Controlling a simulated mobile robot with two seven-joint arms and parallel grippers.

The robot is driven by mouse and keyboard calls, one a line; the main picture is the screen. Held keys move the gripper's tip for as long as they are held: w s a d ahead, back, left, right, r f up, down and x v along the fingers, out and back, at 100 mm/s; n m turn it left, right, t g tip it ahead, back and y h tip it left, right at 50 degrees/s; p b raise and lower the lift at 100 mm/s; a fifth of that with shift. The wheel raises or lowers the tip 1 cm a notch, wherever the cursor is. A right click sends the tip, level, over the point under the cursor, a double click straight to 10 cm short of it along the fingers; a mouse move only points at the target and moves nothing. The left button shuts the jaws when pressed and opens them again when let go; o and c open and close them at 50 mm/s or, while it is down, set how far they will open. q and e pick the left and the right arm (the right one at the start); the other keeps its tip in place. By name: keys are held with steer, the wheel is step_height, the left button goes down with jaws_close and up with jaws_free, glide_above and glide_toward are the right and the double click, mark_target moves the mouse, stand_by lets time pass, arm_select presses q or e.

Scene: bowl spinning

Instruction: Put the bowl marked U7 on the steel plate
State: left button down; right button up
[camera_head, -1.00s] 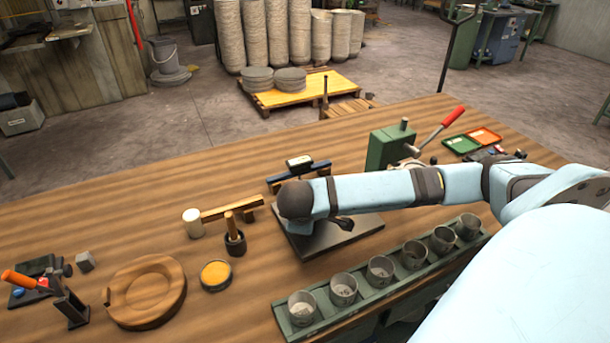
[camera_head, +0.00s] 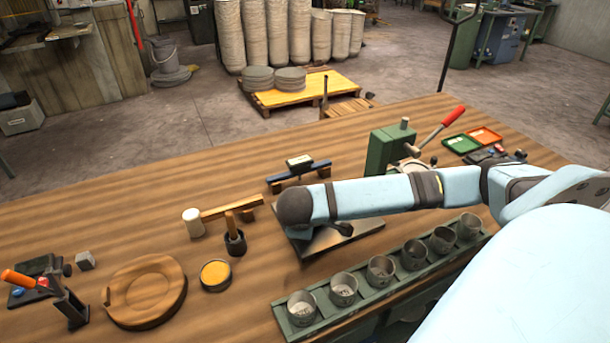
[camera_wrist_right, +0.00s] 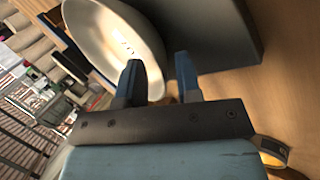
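A pale bowl (camera_wrist_right: 125,38) fills the upper left of the right wrist view, tilted in the picture. Small dark marks show inside it, too small to read as U7. My right gripper (camera_wrist_right: 160,78) has its two blue fingers apart. One finger overlaps the bowl's inside and the other is just outside its rim, with a gap visible. The dark grey steel plate (camera_wrist_right: 215,30) shows beside and behind the bowl. In the head view the steel plate (camera_head: 318,246) lies under my right arm, which hides the bowl and most of the gripper. My left gripper is not in view.
A green rack (camera_head: 325,318) with several grey cups stands in front of the plate. A green press (camera_head: 385,150) stands behind. The table's far left is clear.

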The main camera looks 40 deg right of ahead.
steer(key=v, duration=1.1)
steer(key=shift+p, duration=0.4)
steer(key=shift+f, duration=0.1)
